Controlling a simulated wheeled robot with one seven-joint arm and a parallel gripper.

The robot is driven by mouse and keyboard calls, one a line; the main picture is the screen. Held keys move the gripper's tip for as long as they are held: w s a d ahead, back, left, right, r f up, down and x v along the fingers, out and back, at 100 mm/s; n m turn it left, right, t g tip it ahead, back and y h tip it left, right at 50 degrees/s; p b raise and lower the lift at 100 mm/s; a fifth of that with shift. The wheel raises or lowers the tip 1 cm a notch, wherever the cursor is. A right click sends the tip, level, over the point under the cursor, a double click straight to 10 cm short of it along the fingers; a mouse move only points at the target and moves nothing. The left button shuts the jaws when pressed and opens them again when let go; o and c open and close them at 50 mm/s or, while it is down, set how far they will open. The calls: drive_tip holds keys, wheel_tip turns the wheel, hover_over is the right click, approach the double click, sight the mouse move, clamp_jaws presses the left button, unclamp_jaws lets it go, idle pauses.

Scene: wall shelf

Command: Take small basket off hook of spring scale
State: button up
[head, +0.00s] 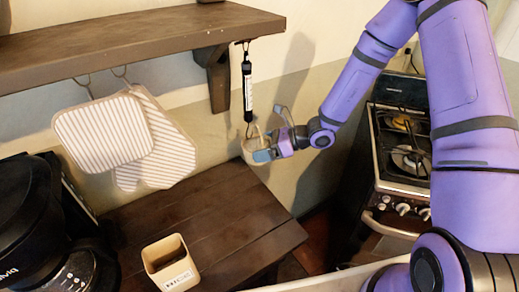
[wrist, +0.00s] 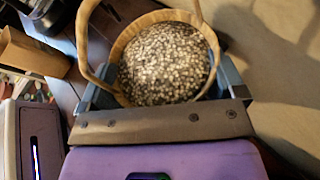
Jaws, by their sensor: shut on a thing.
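The spring scale (head: 247,84) is a thin black and white tube hanging from the shelf's front edge. The small basket (head: 246,152) is pale and woven, just under the scale's lower end. My gripper (head: 259,154) is at the basket, with its fingers on either side of it. In the wrist view the basket (wrist: 150,19) is full of speckled, bean-like pieces, and its handle arches up toward the camera. My gripper (wrist: 165,82) is shut on the basket's sides. The hook meets the handle too small in the head view to tell whether they touch.
The wooden shelf (head: 130,34) runs above, with a bracket (head: 216,76) beside the scale. Striped pot holders (head: 103,133) hang left. A beige box (head: 171,262) and black coffee machine (head: 40,225) stand on the counter (head: 215,215). A stove (head: 400,150) is at right.

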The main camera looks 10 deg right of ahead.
sight(268, 144)
drive_tip(key=shift+w+d, duration=0.3)
drive_tip(key=shift+d, duration=0.4)
drive_tip(key=shift+w+d, duration=0.3)
drive_tip(key=shift+d, duration=0.4)
drive_tip(key=shift+w+d, duration=0.3)
drive_tip(key=shift+d, duration=0.4)
drive_tip(key=shift+s, duration=0.1)
drive_tip(key=shift+c, duration=0.4)
